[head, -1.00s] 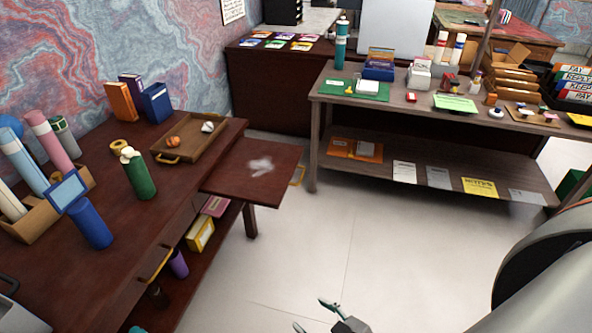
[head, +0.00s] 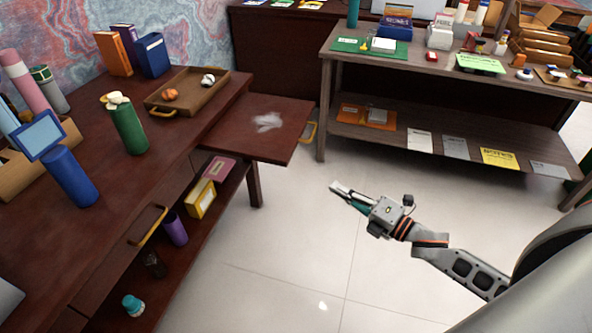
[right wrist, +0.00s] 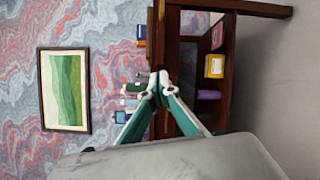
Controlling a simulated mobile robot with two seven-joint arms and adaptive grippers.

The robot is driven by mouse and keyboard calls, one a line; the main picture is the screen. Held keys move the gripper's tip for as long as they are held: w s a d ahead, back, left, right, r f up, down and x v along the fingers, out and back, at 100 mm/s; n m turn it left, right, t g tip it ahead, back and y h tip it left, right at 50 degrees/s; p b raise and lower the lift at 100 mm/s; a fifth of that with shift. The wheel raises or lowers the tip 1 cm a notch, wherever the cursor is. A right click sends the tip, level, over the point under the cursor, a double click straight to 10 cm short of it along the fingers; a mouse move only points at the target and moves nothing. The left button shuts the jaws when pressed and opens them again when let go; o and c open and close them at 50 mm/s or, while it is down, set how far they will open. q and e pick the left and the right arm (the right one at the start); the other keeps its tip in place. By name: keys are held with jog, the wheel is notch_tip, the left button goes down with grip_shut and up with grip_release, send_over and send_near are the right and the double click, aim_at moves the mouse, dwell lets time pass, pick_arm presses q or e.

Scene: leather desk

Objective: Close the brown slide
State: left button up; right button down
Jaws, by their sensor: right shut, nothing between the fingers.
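The brown slide (head: 262,122) is a flat dark reddish-brown board with a whitish smudge on top. It sticks out from the right side of the wooden desk (head: 110,215), pulled out. A yellow handle (head: 309,133) shows at its outer right end. My right gripper (head: 336,188) is shut and empty, over the floor to the right of and nearer than the slide, apart from it. In the right wrist view its fingertips (right wrist: 157,84) meet in front of the desk, which appears turned sideways. My left gripper is not in view.
On the desk stand a wooden tray (head: 188,92), a green bottle (head: 128,127), a blue cylinder (head: 70,178) and binders (head: 152,55). A shelf below holds a yellow box (head: 201,198) and a purple cup (head: 175,229). A grey-brown table (head: 450,68) stands behind. The floor (head: 290,235) between is clear.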

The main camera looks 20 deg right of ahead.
jog(key=w+d+n+g+y+b, duration=0.2)
jog(key=w+n+y+b, duration=0.15)
jog(key=n, duration=0.65)
jog(key=w+d+n+g+y+b, duration=0.25)
jog(key=n+b, duration=0.25)
jog(key=n, duration=0.5)
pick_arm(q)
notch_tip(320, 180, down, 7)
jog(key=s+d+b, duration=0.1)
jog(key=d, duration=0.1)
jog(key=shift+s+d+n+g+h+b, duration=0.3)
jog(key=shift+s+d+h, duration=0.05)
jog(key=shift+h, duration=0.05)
pick_arm(e)
jog(key=x, duration=1.2)
jog(key=shift+a, duration=0.25)
jog(key=shift+f, duration=0.1)
jog(key=shift+w, duration=0.1)
